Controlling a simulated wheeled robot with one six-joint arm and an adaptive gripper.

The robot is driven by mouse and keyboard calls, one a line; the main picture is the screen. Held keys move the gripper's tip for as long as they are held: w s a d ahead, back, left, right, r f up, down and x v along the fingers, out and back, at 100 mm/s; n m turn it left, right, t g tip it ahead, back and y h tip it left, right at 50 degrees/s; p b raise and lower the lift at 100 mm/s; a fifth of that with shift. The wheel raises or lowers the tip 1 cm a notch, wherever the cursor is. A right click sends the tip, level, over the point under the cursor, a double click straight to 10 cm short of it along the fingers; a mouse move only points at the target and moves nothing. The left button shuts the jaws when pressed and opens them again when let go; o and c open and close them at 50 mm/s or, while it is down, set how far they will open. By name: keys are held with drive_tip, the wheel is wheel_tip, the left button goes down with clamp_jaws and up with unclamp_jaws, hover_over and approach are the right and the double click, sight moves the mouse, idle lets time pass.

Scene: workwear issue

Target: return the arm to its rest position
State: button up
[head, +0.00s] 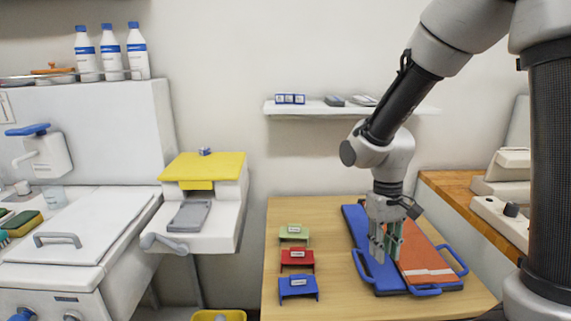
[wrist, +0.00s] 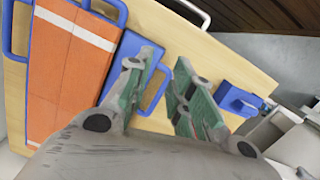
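My gripper (head: 386,248) hangs from my arm, pointing down over the blue tray (head: 355,218) on the wooden table. Its two fingers are spread apart with nothing between them, as the wrist view also shows (wrist: 163,92). An orange folded garment (head: 420,255) with pale stripes lies on the tray, just right of the fingers in the head view. The garment also shows at the left of the wrist view (wrist: 68,65). Whether the fingertips touch the tray cannot be told.
Small green (head: 294,232), red (head: 297,258) and blue (head: 298,286) stands line the table's left side. A wall shelf (head: 300,107) is behind my arm. A machine with a yellow top (head: 203,166) stands left. A wooden counter (head: 462,198) with devices is at right.

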drive_tip(key=s+d+r+m+t, duration=0.1)
drive_tip(key=s+d+r+t, duration=0.2)
drive_tip(key=s+d+r, duration=0.3)
drive_tip(key=s+d+r+m+t, duration=0.1)
drive_tip(key=s+d+r+t, duration=0.2)
drive_tip(key=r, duration=0.8)
drive_tip(key=s+d, duration=0.2)
drive_tip(key=s, duration=0.1)
drive_tip(key=shift+s+d+r+y, duration=0.25)
drive_tip(key=shift+d+r+y, duration=0.05)
drive_tip(key=shift+d+r, duration=0.05)
